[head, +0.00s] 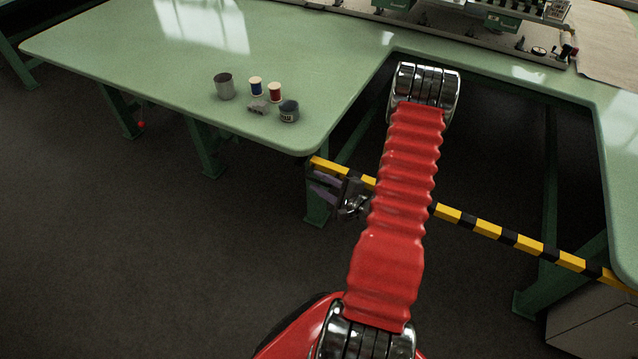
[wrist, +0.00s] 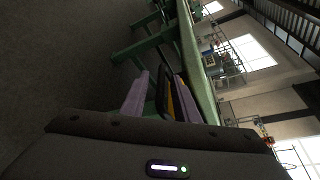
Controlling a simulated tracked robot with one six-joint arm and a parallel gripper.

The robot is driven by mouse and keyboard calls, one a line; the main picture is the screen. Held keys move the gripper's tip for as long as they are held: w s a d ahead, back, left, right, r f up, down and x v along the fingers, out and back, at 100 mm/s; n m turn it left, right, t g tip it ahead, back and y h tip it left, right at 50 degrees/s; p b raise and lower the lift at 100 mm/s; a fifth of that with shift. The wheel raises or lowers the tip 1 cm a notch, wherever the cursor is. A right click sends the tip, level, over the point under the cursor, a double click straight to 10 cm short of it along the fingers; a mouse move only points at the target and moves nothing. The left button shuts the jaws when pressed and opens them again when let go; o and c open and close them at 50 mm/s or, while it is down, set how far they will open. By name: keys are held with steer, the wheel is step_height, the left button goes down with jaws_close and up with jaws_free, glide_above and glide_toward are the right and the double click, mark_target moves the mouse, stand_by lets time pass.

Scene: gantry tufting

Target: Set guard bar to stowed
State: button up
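The guard bar (head: 480,226) is a yellow and black striped bar. In the head view it spans the gap between the two green table sections, from the left table's corner to the right one. My gripper (head: 322,186) is beside the bar's left end, its purple fingers just below the stripes. My arm hides part of the bar. In the wrist view my gripper (wrist: 161,84) has its fingers apart, and the yellow and black bar (wrist: 170,96) shows between them, nearer the right finger. I cannot tell whether they touch.
The green table (head: 300,60) holds a grey cup (head: 224,86), a blue spool (head: 256,86), a red spool (head: 275,92) and a dark jar (head: 289,111) near its front edge. A machine (head: 500,18) stands behind. A table leg (head: 317,200) is close to my gripper. The floor at left is clear.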

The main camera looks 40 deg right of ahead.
steer(key=shift+w, duration=0.15)
steer(key=shift+c, duration=0.3)
jaws_close()
